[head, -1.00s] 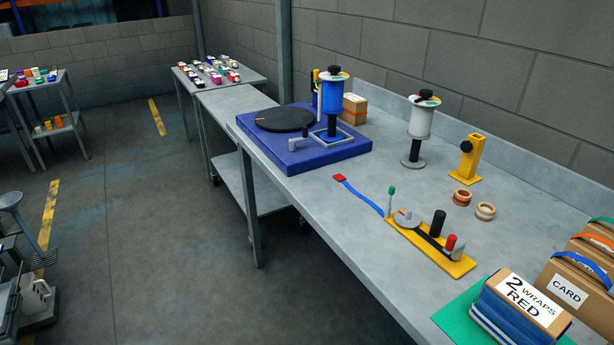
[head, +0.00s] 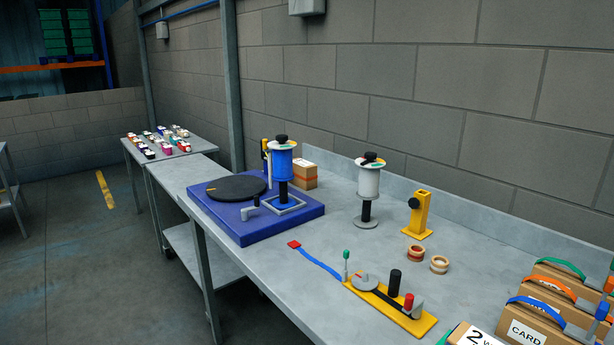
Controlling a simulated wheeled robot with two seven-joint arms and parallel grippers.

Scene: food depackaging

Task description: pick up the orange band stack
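The orange band stack (head: 550,285) stands at the right front of the bench in the head view. It is a brown cardboard stack with an orange band over its top. It is the middle one of a row, between a stack with a green band (head: 562,266) behind it and one with a blue band (head: 535,303) in front. Its lower front is hidden by the blue-banded stack, which has a white CARD label. Neither of my grippers is in view.
A yellow tool base (head: 388,305) with a blue strap, two tape rings (head: 439,264) and a yellow post (head: 419,216) lie left of the stacks. A blue turntable base (head: 250,228) and a white roll stand (head: 368,188) are farther back. A wall runs behind.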

